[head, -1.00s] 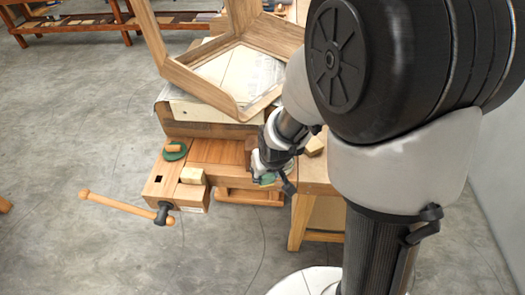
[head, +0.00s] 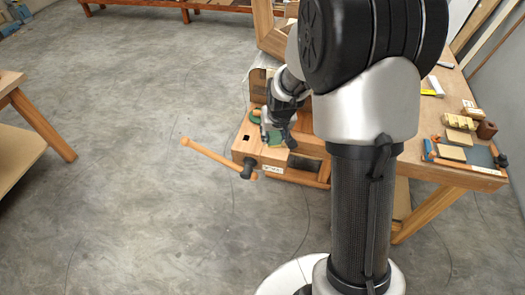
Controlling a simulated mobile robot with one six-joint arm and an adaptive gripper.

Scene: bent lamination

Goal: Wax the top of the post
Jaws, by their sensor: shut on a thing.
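My gripper (head: 277,125) is small and dark in the head view, over the wooden vise (head: 247,148) at the bench's left end. It is shut on a small green thing (head: 275,138), perhaps a waxing pad, held low over the vise's top. I cannot tell whether the pad touches the wood. A round green thing (head: 254,118) lies on the vise to the left of the gripper. I cannot pick out the post for sure; the gripper and my arm hide part of the vise top.
The vise handle (head: 212,156) sticks out to the left. A bent wooden frame (head: 267,35) stands on the bench behind. A blue-grey tray (head: 468,155) with blocks lies on the bench at right. Another table (head: 30,110) stands at far left. The floor between is clear.

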